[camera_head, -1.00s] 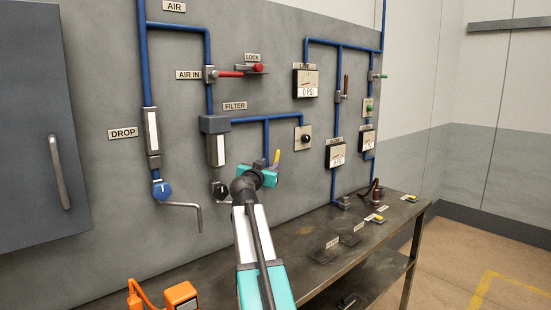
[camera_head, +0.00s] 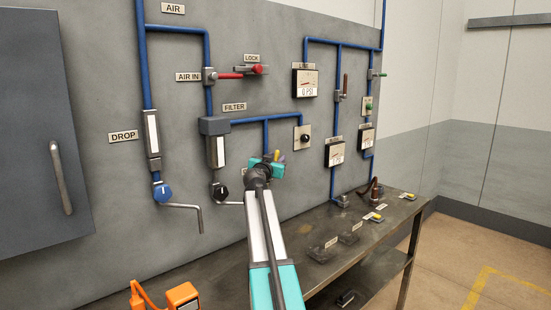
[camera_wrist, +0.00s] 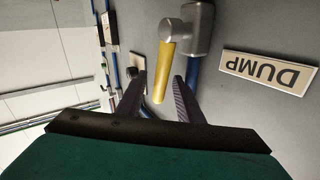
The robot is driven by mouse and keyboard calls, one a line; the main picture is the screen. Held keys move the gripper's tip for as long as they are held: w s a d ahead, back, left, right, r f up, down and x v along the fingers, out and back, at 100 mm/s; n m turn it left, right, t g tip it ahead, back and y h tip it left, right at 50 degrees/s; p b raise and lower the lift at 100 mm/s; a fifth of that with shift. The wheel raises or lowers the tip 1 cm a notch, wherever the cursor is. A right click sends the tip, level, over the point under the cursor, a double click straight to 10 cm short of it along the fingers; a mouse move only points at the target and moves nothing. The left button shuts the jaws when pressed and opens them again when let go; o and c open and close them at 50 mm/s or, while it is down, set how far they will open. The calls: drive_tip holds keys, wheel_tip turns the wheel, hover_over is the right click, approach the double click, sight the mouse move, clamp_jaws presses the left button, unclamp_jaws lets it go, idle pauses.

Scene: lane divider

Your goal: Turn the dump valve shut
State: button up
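The dump valve has a yellow lever (camera_wrist: 168,68) on a grey body (camera_wrist: 188,28), beside an upside-down "DUMP" label (camera_wrist: 268,72) in the wrist view. In the head view only a small part of the yellow lever (camera_head: 281,156) shows past my gripper (camera_head: 268,168), which hides most of the valve. In the wrist view my gripper (camera_wrist: 158,82) is open. Its dark fingers stand on either side of the lever's free end in the picture. I cannot tell whether either finger touches the lever or how deep it sits between them.
The black filter drain knob (camera_head: 219,190) and a blue drop knob (camera_head: 162,192) are left of my arm. A red air-in lever (camera_head: 231,75) with a red lock (camera_head: 258,69) is above. Gauges (camera_head: 306,83) are right. A metal bench (camera_head: 335,240) runs below.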

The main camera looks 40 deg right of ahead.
drive_tip(key=shift+w+d, duration=0.1)
drive_tip(key=shift+d, duration=0.1)
drive_tip(key=shift+c, duration=0.4)
clamp_jaws()
